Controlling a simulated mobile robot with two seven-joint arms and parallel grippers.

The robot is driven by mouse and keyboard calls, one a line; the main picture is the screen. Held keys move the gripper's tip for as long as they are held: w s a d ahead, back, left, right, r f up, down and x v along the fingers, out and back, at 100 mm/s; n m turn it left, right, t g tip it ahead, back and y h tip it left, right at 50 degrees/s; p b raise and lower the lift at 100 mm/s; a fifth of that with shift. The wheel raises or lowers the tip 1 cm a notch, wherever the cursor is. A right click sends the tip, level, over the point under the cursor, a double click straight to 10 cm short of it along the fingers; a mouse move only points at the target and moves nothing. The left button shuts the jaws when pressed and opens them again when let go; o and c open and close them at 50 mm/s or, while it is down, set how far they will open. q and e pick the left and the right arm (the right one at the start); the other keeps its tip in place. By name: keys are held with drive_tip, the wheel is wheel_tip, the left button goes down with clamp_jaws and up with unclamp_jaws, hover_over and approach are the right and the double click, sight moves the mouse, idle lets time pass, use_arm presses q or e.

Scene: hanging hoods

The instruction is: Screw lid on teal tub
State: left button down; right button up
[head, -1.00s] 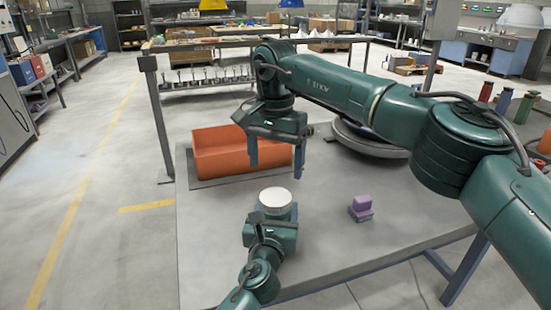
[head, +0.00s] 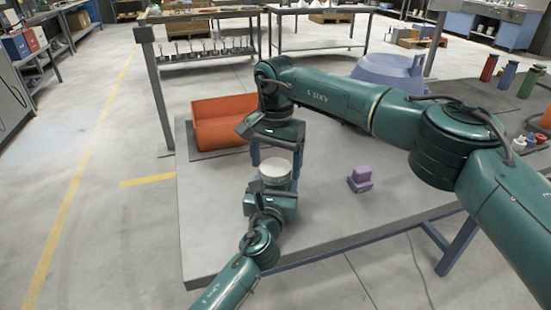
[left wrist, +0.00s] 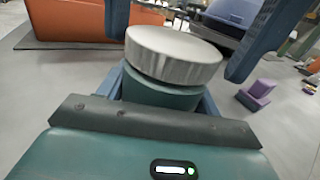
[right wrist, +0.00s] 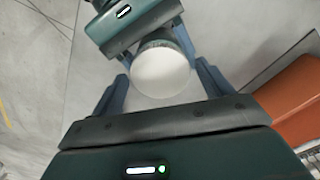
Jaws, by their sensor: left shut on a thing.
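The teal tub (left wrist: 160,92) stands upright in my left gripper (head: 272,190), which is shut on its sides. The pale round lid (head: 276,170) sits on top of the tub; the left wrist view shows its ridged metallic rim (left wrist: 172,55). I cannot tell how far it is threaded. My right gripper (right wrist: 160,92) points down from above with its fingers open, one on each side of the lid. In the right wrist view the white lid top (right wrist: 161,73) lies between those fingers, with gaps showing.
An orange bin (head: 220,125) stands on the grey table (head: 330,220) behind my grippers. A purple stepped block (head: 360,180) is on the right. Red, blue and green bottles (head: 507,75) stand far right. A blue hood-like thing (head: 390,72) shows behind my right arm.

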drive_tip(key=c, duration=0.9)
drive_tip(key=m, duration=0.6)
drive_tip(key=shift+c, duration=0.2)
drive_tip(key=m, duration=0.8)
drive_tip(key=shift+m, duration=0.3)
drive_tip(key=m, duration=1.2)
drive_tip(key=shift+m, duration=0.3)
drive_tip(key=m, duration=1)
drive_tip(key=o, duration=1.1)
